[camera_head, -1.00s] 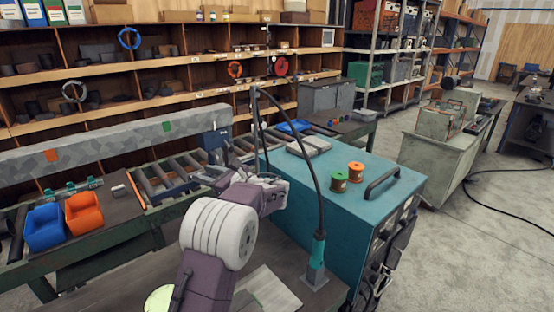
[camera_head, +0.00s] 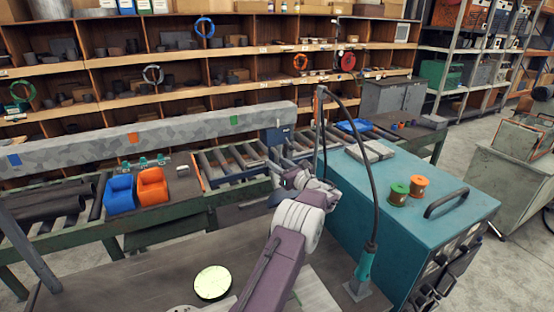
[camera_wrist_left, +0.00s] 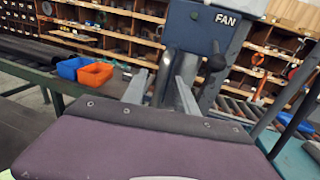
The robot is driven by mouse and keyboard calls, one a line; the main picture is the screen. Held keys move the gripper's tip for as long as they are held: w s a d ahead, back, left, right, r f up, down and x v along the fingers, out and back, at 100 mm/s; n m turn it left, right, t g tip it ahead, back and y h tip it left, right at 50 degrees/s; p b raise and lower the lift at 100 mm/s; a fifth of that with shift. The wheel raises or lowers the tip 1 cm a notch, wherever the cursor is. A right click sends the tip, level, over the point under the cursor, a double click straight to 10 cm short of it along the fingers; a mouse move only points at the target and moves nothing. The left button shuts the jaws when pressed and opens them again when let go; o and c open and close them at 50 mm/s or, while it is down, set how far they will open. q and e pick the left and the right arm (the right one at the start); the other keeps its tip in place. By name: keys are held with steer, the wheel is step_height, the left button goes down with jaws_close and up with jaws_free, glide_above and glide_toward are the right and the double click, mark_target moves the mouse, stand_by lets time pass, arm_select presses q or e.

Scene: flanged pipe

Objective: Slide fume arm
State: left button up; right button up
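A blue-grey box marked FAN (camera_wrist_left: 210,25) stands at the top of the left wrist view. In the head view, a dark blue box (camera_head: 279,135) sits at the right end of a long speckled grey beam (camera_head: 190,128) with coloured tags. My left gripper (camera_head: 288,182) is over the front edge of the roller conveyor, below that box. In the wrist view its two fingers (camera_wrist_left: 160,92) are apart. A grey upright post (camera_wrist_left: 168,72) shows between and beyond them; I cannot tell whether they touch it. My right gripper is out of view.
A teal cabinet (camera_head: 430,235) with two spools and a looping black hose (camera_head: 368,170) stands right of my arm. Blue (camera_head: 120,194) and orange (camera_head: 152,188) bins sit on the conveyor table at left. Shelves line the back. The dark bench front left is mostly clear.

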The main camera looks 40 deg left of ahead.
arm_select(q)
steer(key=shift+a, duration=0.3)
steer(key=shift+w+d, duration=0.1)
steer(key=shift+c, duration=0.5)
jaws_close()
steer(key=shift+r, duration=0.1)
stand_by(0.6)
